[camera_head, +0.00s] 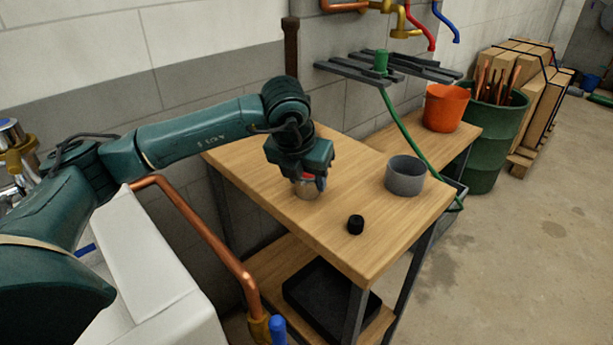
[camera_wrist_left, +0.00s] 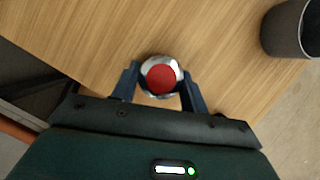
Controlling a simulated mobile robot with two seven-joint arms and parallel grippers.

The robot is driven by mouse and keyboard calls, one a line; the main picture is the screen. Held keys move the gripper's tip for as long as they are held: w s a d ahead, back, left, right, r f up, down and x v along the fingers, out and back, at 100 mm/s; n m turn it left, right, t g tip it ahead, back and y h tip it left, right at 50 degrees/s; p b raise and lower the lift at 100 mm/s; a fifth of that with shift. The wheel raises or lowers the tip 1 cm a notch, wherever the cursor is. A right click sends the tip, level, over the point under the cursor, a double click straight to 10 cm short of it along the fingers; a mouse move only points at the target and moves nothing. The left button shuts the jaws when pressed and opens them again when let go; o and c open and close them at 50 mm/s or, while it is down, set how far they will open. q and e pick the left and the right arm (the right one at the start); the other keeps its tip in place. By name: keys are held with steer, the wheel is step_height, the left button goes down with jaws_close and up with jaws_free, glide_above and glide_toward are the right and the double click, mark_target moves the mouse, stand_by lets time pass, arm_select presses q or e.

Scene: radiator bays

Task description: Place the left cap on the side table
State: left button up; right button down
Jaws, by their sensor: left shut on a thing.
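My left gripper (camera_head: 308,182) is over the wooden side table (camera_head: 335,222), pointing down. It is shut on the left cap, a round chrome piece with a red top. In the left wrist view the cap (camera_wrist_left: 161,77) sits between the two fingers of the gripper (camera_wrist_left: 160,88), with the wooden tabletop (camera_wrist_left: 100,40) below it. In the head view the cap (camera_head: 307,188) shows under the fingers, at or just above the tabletop; I cannot tell whether it touches. My right gripper is not in view.
A grey cup (camera_head: 405,176) and a small black cylinder (camera_head: 355,224) stand on the table to the right of the gripper. An orange bucket (camera_head: 445,108) stands farther back. A copper pipe (camera_head: 200,235) runs in front of the table's left side. Bare tabletop surrounds the cap.

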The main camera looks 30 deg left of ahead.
arm_select(q)
steer(key=o, duration=0.6)
steer(key=shift+f, duration=0.1)
steer(key=o, duration=0.4)
steer(key=shift+r, duration=0.35)
steer(key=p+v, duration=0.1)
steer(key=v, duration=1)
steer(key=shift+s+r, duration=0.25)
